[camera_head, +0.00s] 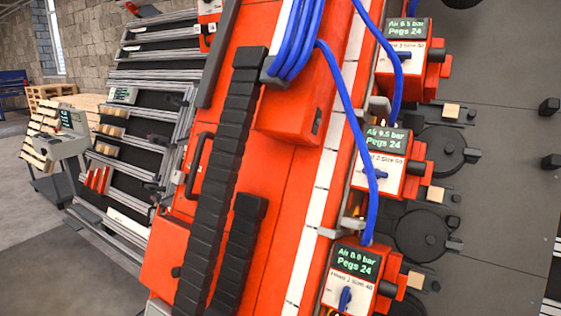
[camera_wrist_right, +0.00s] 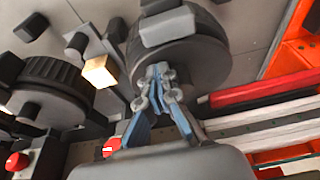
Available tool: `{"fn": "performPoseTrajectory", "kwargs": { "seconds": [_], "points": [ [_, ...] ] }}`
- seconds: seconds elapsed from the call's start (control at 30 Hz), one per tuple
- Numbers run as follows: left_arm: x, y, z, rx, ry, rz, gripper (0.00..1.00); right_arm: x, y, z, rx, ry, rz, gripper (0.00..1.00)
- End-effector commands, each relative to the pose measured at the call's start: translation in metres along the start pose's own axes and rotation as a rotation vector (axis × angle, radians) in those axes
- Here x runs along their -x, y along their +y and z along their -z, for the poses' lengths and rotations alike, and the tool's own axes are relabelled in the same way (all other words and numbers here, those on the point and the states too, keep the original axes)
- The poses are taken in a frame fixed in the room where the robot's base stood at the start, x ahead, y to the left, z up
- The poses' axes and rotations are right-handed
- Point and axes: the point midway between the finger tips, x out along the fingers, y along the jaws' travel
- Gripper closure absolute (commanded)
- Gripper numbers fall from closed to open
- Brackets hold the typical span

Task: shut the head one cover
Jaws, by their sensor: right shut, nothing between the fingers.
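Three red nailing heads with green-lit displays stand in a column at the right of the head view: a top one (camera_head: 405,55), a middle one (camera_head: 385,160) and a bottom one (camera_head: 355,275). Their small labels are too blurred to tell surely which is head one, and I cannot make out whether a cover is open. My right gripper (camera_wrist_right: 160,75) is shut and empty in the right wrist view. Its fingertips are in front of a dark round drum (camera_wrist_right: 205,60), and I cannot tell whether they touch it. Neither gripper shows in the head view.
Blue hoses (camera_head: 345,95) hang across the red gantry beam (camera_head: 280,200), beside a black cable chain (camera_head: 215,170). In the right wrist view, a wooden block (camera_wrist_right: 100,72) and a ribbed dark wheel (camera_wrist_right: 45,90) are at the left, and a red bar (camera_wrist_right: 260,92) is at the right.

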Motion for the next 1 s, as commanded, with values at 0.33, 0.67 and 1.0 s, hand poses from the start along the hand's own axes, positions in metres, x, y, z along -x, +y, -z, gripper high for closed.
{"fn": "performPoseTrajectory", "kwargs": {
  "seconds": [0.33,0.67,1.0],
  "points": [
    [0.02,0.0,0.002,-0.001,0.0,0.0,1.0,0.018,0.002,0.005,0.0,-0.001,0.001,1.0],
    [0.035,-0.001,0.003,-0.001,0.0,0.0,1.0,0.034,0.002,0.009,-0.002,-0.001,0.0,1.0],
    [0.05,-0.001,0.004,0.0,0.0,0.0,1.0,0.05,0.002,0.014,-0.001,-0.001,0.0,1.0]
  ]
}}
